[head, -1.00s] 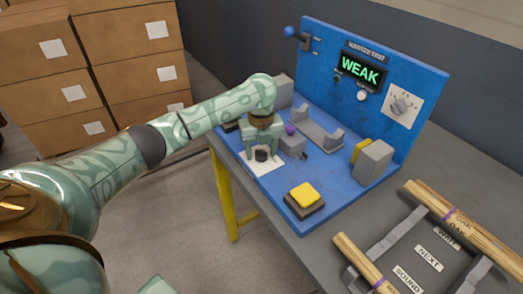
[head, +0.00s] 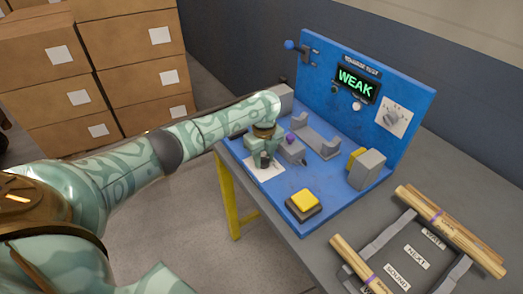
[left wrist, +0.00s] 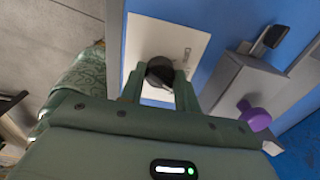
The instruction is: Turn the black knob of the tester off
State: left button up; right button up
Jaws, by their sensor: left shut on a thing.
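The blue tester (head: 330,195) stands on a grey table, and its display (head: 356,83) reads WEAK in green. The black knob (left wrist: 160,72) sits on a white plate (left wrist: 188,45) at the tester's near left corner. My left gripper (head: 264,160) points down over this plate. In the left wrist view its two fingers (left wrist: 158,88) stand on either side of the knob and are shut on it. The fingers partly hide the knob, and I cannot read its setting. My right gripper is not in view.
A yellow button (head: 304,199) on a dark base is in front. A purple-tipped grey part (left wrist: 255,115) is close beside my left gripper. A grey dial (head: 393,118) is on the upright panel. Wooden bars (head: 455,232) lie on a rack at right.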

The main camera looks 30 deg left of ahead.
pick_arm(q)
jog(key=n+p, duration=0.3)
jog(key=shift+d+r+n+p, duration=0.1)
jog(key=shift+r+n+p, duration=0.15)
jog(key=shift+n+p, duration=0.15)
jog(key=shift+f+n+p, duration=0.1)
jog(key=shift+n+p, duration=0.45)
jog(key=shift+n, duration=0.35)
jog(key=n+p, duration=0.1)
jog(key=n, duration=0.1)
jog(key=shift+f+n, duration=0.1)
jog(key=shift+n, duration=0.2)
jog(key=n+p, duration=0.1)
jog(key=n, duration=0.1)
jog(key=shift+n, duration=0.3)
jog(key=shift+f+n+p, duration=0.1)
jog(key=shift+n+p, duration=0.2)
jog(key=shift+n, duration=1.2)
jog(key=o, duration=1)
